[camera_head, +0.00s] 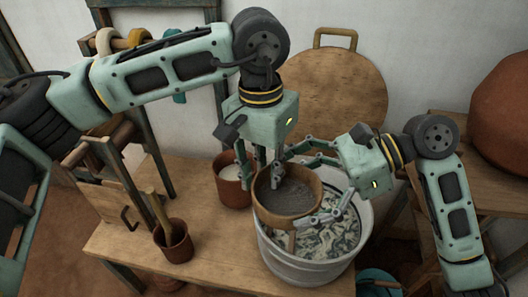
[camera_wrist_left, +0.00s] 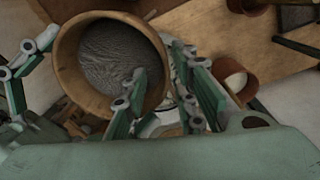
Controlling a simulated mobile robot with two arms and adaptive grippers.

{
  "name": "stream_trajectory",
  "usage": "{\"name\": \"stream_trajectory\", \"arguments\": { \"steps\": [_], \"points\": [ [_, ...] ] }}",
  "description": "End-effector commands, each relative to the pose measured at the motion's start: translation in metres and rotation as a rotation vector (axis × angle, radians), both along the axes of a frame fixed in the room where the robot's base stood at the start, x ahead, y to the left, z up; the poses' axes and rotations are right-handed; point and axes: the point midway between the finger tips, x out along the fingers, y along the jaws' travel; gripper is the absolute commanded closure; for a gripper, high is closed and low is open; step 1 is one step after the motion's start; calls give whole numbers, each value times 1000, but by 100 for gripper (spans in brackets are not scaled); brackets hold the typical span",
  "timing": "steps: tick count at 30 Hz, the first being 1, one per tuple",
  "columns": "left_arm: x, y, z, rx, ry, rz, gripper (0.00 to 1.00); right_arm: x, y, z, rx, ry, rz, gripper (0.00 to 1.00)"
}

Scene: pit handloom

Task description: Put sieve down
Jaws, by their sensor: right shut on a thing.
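The sieve (camera_head: 287,198), a round wooden rim with grey mesh, is over the metal tub (camera_head: 285,270) in the head view. My right gripper (camera_head: 308,182) is shut on the right side of the sieve. My left gripper (camera_head: 262,168) points down at the sieve's far left rim, its fingers spread. In the left wrist view, the sieve (camera_wrist_left: 108,62) lies left of centre. One finger of my left gripper (camera_wrist_left: 165,80) overlaps the mesh and the other is outside the rim. Whether they touch the rim is unclear.
The tub holds pale shredded material. On the wooden table (camera_head: 215,262) stand a pot with white contents (camera_head: 232,188) and a brown pot (camera_head: 176,245) holding a wooden stick. A round board (camera_head: 335,95) leans on the wall.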

Motion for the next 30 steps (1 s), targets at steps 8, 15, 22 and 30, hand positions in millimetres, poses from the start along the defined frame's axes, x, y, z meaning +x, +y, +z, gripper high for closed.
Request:
{"name": "stream_trajectory", "arguments": {
  "steps": [8, 15, 22, 30],
  "points": [
    [0, 0, -8, -1, -1, 0, 74, 0, 0, 0, 0, 0, 0, 33],
    [0, 0, -8, -1, 1, 0, 84, 0, 0, 0, 0, 0, 0, 33],
    [0, -1, -8, -1, 1, 0, 100, 0, 0, 0, 0, 0, 0, 33],
    [-1, -2, -7, -6, 1, -2, 100, 0, 0, 0, 0, 0, -1, 3]
  ]
}}
